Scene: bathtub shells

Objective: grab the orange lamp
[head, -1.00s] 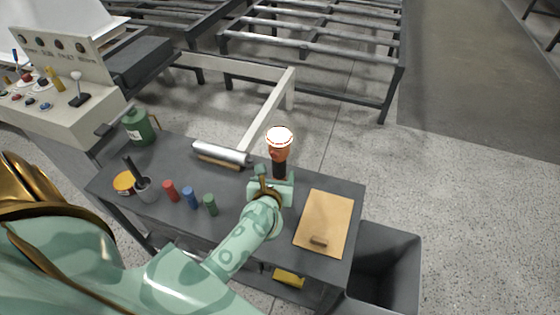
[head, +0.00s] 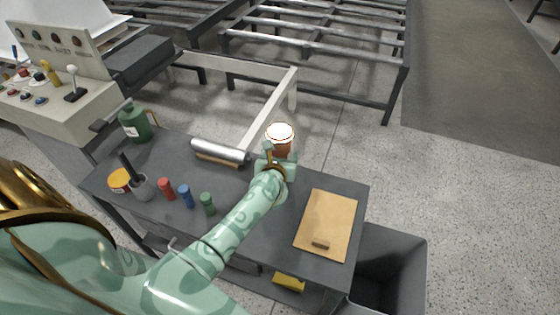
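The orange lamp (head: 284,149) stands at the back edge of the dark grey table (head: 262,232). Its bright white top faces up, and the gripper hides its lower part. My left gripper (head: 276,160), pale green, is right at the lamp's body, on the near side of it. The hand blocks the view of the fingers, so I cannot tell whether they are closed on the lamp or only around it. My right gripper is not in view.
A silver roller (head: 220,151) lies left of the lamp. Red, blue and green cylinders (head: 187,197), a cup (head: 143,187), a yellow-topped tin (head: 120,181) and a green can (head: 135,122) stand further left. A clipboard (head: 327,222) lies right; a dark bin (head: 390,265) stands beyond.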

